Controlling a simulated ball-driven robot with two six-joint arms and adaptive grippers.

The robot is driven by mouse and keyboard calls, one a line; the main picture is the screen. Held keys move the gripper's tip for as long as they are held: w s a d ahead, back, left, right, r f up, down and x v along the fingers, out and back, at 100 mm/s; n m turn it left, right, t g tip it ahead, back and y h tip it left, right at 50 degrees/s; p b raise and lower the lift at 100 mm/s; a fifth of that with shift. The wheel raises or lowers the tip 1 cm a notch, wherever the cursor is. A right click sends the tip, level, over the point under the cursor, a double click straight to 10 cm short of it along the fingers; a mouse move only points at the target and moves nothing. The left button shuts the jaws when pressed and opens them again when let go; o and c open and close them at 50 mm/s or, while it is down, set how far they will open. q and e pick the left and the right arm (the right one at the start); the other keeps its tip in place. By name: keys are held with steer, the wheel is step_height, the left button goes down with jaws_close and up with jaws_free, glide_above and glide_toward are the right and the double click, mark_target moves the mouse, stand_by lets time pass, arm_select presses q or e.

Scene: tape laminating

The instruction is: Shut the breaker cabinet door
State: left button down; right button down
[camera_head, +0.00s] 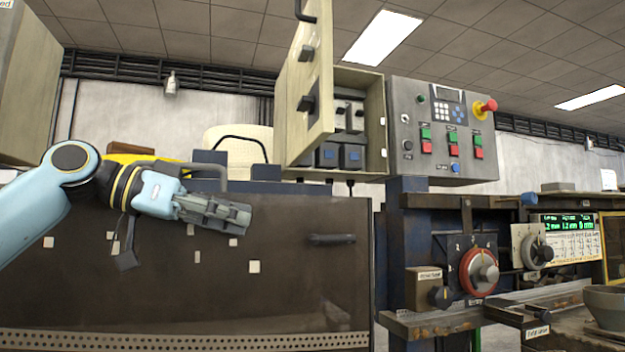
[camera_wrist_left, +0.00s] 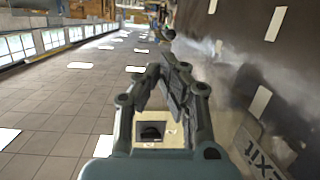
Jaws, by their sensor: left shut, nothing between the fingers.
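The beige breaker cabinet (camera_head: 374,111) stands at the upper middle of the head view. Its door (camera_head: 316,85) is swung open toward the viewer, with a dark handle near its top and dark latches on its face. Breakers (camera_head: 340,155) with blue parts show inside. My left gripper (camera_head: 246,219) is below and to the left of the cabinet, in front of a dark panel, apart from the door. It is shut and empty. The left wrist view shows its fingers (camera_wrist_left: 170,72) close together, with the cabinet not clearly visible there. My right gripper is not in view.
A grey control box (camera_head: 441,130) with buttons and a red emergency stop adjoins the cabinet's right side. The large dark panel (camera_head: 300,275) fills the lower left, with a handle (camera_head: 331,239). A machine with a red dial (camera_head: 479,271) and a grey bowl (camera_head: 605,307) stand at right.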

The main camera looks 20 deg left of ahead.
arm_select(q)
steer(key=s+a+r+m+h, duration=0.1)
steer(key=s+r+h, duration=0.1)
steer(key=r, duration=0.6)
steer(key=s+a+r+m+h, duration=0.1)
steer(key=a+r, duration=0.1)
steer(key=r, duration=0.5)
steer(key=p, duration=0.7)
glide_toward(318, 117)
steer(key=x, duration=0.5)
steer(key=shift+w+d+r, duration=0.1)
steer(key=shift+d+r, duration=0.05)
steer(key=shift+d, duration=0.25)
steer(key=shift+w+d+p, duration=0.35)
steer(key=shift+w+d, duration=0.05)
steer(key=shift+d, duration=0.15)
steer(key=shift+d+f, duration=0.1)
steer(key=shift+f, duration=0.15)
steer(key=shift+w, duration=0.1)
